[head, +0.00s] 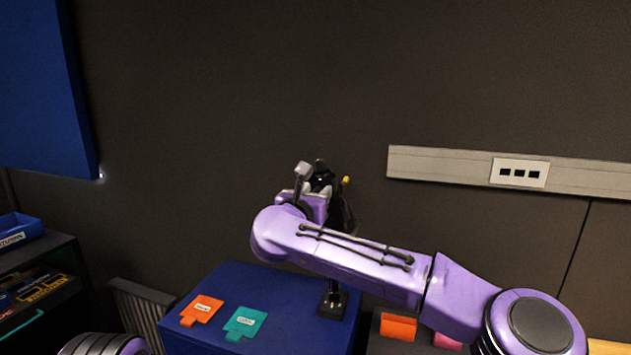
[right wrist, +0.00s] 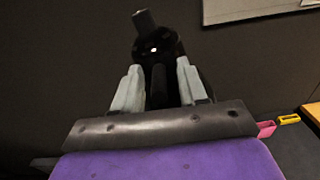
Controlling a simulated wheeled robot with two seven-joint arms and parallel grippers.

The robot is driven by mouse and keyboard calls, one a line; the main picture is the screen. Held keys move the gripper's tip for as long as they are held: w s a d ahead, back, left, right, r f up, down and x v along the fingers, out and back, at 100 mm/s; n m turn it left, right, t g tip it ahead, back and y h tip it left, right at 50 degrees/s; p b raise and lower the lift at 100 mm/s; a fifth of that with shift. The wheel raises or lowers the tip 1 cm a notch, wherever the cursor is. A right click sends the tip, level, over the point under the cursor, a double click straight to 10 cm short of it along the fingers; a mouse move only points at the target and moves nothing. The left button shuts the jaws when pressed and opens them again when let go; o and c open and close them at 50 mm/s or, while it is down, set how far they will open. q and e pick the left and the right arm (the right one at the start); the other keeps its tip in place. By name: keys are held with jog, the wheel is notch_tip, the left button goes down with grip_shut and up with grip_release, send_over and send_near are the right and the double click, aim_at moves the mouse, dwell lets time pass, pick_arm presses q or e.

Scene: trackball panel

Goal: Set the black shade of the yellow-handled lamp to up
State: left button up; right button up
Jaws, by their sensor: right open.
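The lamp's black base (head: 333,303) stands on the blue cabinet, with a dark upright above it partly hidden by my right arm. Its black shade (head: 322,177) is at the top, mostly behind my right gripper, and a small yellow handle (head: 346,180) shows just right of it. My right gripper (head: 303,179) is open at the shade. In the right wrist view, the dark shade (right wrist: 155,46) lies ahead of and between the two grey fingers of the gripper (right wrist: 158,70). I cannot tell whether they touch it, nor the shade's exact tilt. My left gripper is out of view.
The blue cabinet top (head: 225,285) bears an orange tag (head: 202,309) and a teal tag (head: 245,322). An orange block (head: 398,326) lies right of it. A grey wall rail (head: 440,163) with a socket plate (head: 519,172) runs at right. Dark shelves stand at left.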

jog(key=shift+w, duration=0.25)
jog(key=shift+s, duration=0.1)
grip_shut()
jog(key=shift+b, duration=0.3)
